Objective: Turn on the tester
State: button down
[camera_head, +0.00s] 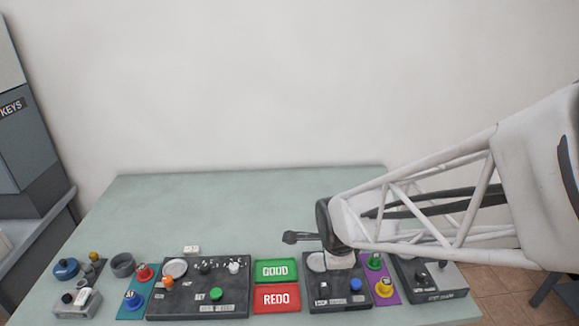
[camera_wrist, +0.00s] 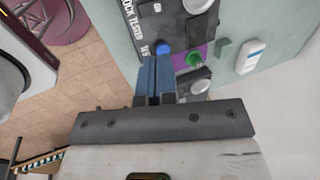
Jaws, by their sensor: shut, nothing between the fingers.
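The lock tester, a dark panel (camera_head: 318,289), sits at the right front of the table with a blue button (camera_head: 355,284) and a pale round disc (camera_head: 316,262). Part of its label shows in the wrist view, where the panel (camera_wrist: 150,28) is cut off by the top edge and the blue button (camera_wrist: 163,47) shows just past my fingertips. The closed fingers (camera_wrist: 156,60) cover part of the panel's near area in the wrist view.
A purple mat (camera_head: 389,297) with green and yellow knobs adjoins the tester on the right. Green GOOD (camera_head: 275,270) and red REDO (camera_head: 277,298) pads lie left of it. Another dark panel (camera_head: 180,303) is further left. The table's back (camera_head: 220,205) is clear.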

aim_at(324, 288)
jog(key=shift+x, duration=7)
jog(key=shift+f, duration=0.1)
jog(key=shift+w+f+g, duration=0.1)
jog(key=shift+g, duration=0.2)
jog(key=shift+s, duration=0.25)
jog(key=shift+s+r, duration=0.25)
jog(key=shift+s, duration=0.25)
